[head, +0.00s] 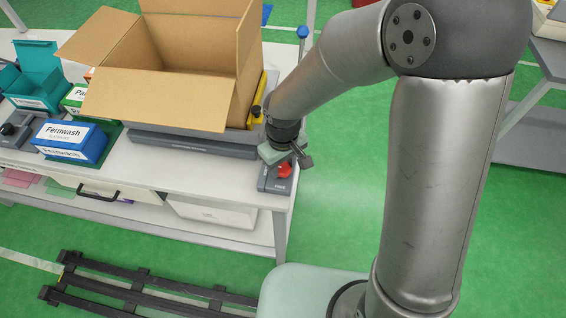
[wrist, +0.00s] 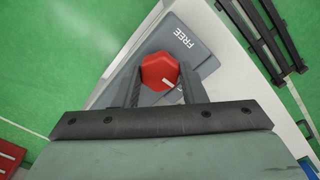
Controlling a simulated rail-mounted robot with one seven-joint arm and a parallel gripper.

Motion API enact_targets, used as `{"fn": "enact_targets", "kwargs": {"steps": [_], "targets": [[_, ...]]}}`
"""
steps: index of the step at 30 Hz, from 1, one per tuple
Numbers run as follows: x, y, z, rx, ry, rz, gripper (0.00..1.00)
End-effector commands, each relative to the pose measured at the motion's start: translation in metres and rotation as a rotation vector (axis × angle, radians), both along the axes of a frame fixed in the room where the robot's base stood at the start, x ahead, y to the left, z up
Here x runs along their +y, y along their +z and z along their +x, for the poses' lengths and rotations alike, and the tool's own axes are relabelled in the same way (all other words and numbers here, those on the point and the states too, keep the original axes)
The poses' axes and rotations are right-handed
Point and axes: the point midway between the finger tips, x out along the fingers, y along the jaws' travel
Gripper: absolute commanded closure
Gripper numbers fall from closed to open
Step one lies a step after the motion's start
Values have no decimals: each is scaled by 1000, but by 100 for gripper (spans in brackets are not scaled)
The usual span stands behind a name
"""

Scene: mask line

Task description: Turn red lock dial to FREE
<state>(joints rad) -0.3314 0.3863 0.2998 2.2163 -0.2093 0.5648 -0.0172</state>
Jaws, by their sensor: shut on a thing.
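The red lock dial (wrist: 160,71) is a six-sided knob with a white pointer mark, mounted on a grey lock plate (wrist: 190,50). The word FREE (wrist: 184,38) is printed on the plate to the upper right of the dial. The white mark lies at the dial's lower right and does not point at FREE. In the head view the dial (head: 284,170) sits at the right end of the workbench. My gripper (wrist: 160,91) is shut on the dial, with one finger on each side of it. In the head view my gripper (head: 292,157) is above the dial and partly hides it.
An open cardboard box (head: 190,70) stands on the white workbench (head: 190,174). A dark pallet (head: 130,295) lies on the green floor.

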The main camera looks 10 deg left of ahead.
Motion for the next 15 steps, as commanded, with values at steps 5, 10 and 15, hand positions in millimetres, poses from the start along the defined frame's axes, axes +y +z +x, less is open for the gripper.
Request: {"fn": "enact_targets", "kwargs": {"steps": [5,10,15], "targets": [[0,1,0,-1,79,1,85],[0,1,0,-1,206,1,85],[0,2,0,1,364,1,85]]}}
